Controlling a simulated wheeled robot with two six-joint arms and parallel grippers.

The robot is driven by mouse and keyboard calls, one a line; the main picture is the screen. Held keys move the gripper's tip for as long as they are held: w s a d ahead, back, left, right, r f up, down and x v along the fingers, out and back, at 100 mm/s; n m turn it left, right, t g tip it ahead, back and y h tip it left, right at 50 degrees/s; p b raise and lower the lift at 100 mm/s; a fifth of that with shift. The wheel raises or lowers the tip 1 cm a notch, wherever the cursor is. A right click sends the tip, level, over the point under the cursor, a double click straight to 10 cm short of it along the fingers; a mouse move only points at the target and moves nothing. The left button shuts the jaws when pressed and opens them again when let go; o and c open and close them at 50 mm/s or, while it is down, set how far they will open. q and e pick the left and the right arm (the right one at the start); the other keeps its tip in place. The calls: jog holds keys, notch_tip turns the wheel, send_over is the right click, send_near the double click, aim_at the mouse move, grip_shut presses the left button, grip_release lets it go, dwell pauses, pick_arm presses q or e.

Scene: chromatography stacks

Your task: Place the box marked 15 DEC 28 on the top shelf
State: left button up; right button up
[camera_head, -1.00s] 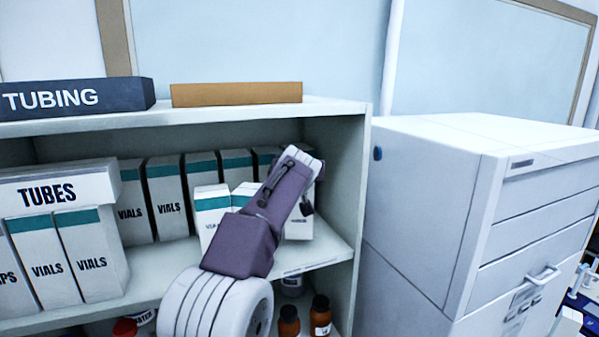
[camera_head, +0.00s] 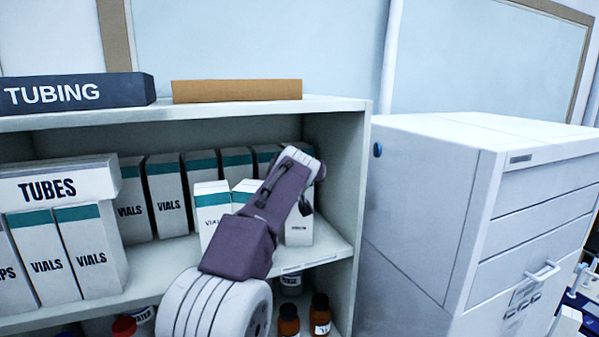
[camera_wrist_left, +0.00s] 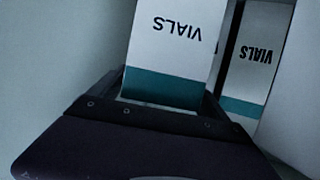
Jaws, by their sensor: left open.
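White vials boxes with teal bands stand on the middle shelf (camera_head: 325,250). Three stand forward near my arm: a left one (camera_head: 211,222), a partly hidden middle one (camera_head: 243,192) and a right one (camera_head: 299,231). No date is legible on any box. The top shelf (camera_head: 335,104) is above. My right gripper is out of view.
A dark TUBING box (camera_head: 75,93) and a flat brown box (camera_head: 237,92) lie on the top shelf, with a short bare stretch at its right end. A TUBES box (camera_head: 60,184) lies across vials boxes at left. A white cabinet (camera_head: 420,215) stands right.

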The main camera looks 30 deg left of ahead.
pick_arm(q)
jog(key=shift+r+p, duration=0.35)
jog(key=shift+p, duration=0.4)
jog(key=s+b, duration=0.1)
jog(key=s+d+b, duration=0.1)
jog(key=s+b, duration=0.1)
jog(key=shift+s+d+r+b, duration=0.15)
jog(key=shift+d+b, duration=0.15)
jog(key=shift+b, duration=0.05)
jog(key=r+b+v, duration=0.1)
jog(key=v, duration=0.7)
jog(key=shift+a+b, duration=0.15)
jog(key=shift+b, duration=0.25)
